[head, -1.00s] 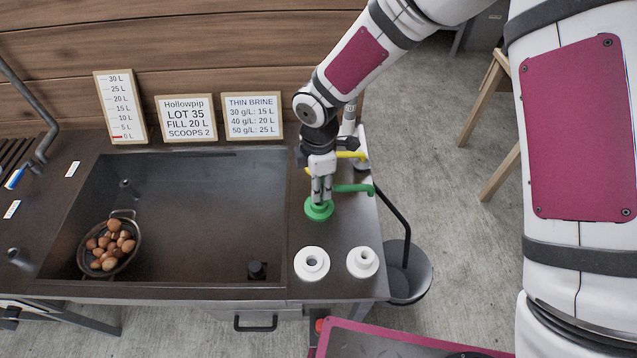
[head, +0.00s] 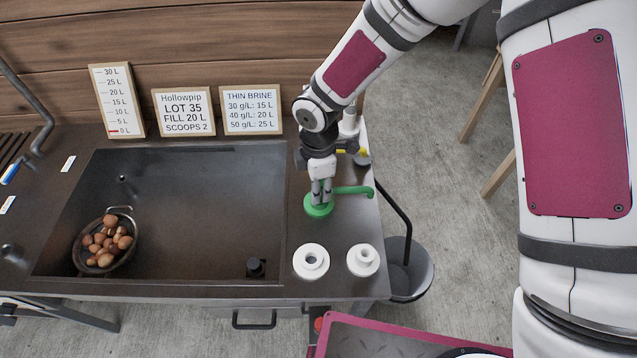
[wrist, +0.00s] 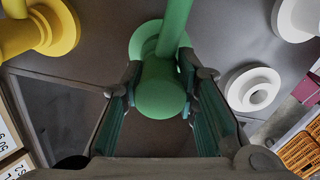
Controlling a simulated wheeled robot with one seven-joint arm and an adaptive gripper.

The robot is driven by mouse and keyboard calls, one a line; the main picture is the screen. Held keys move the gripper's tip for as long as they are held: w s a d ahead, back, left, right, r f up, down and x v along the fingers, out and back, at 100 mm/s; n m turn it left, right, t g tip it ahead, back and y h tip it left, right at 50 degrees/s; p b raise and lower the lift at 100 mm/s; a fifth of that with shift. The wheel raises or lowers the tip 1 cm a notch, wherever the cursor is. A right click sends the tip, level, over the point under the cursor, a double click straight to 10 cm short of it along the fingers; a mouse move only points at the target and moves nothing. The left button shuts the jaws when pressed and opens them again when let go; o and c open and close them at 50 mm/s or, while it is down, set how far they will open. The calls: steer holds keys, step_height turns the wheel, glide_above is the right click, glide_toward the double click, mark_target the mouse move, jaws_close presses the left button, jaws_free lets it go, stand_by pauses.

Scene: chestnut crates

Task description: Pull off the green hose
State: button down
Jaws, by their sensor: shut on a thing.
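The green hose (head: 352,190) stands on the counter right of the basin, with a round green foot (head: 319,207) and an arm reaching to the right. My gripper (head: 321,194) comes down from above and is shut on the green hose, just over the foot. In the wrist view the two dark jaws sit either side of the green upright (wrist: 160,90), with its round end towards the camera. The green disc behind it (wrist: 143,40) is partly covered. I cannot tell whether the foot is clear of the counter.
A yellow hose piece (wrist: 45,28) stands behind my gripper, partly hidden in the head view. Two white round fittings (head: 311,261) (head: 363,260) stand in front. The basin (head: 200,190) on the left holds a pan (head: 76,250) of chestnuts. A grey bucket (head: 410,270) is beyond the counter's right edge.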

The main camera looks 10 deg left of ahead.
steer(key=shift+f+b, duration=0.3)
steer(key=shift+f, duration=0.3)
steer(key=c, duration=1.2)
jaws_free()
steer(key=shift+o, duration=0.2)
step_height(320, 180, up, 12)
steer(key=shift+f, duration=0.1)
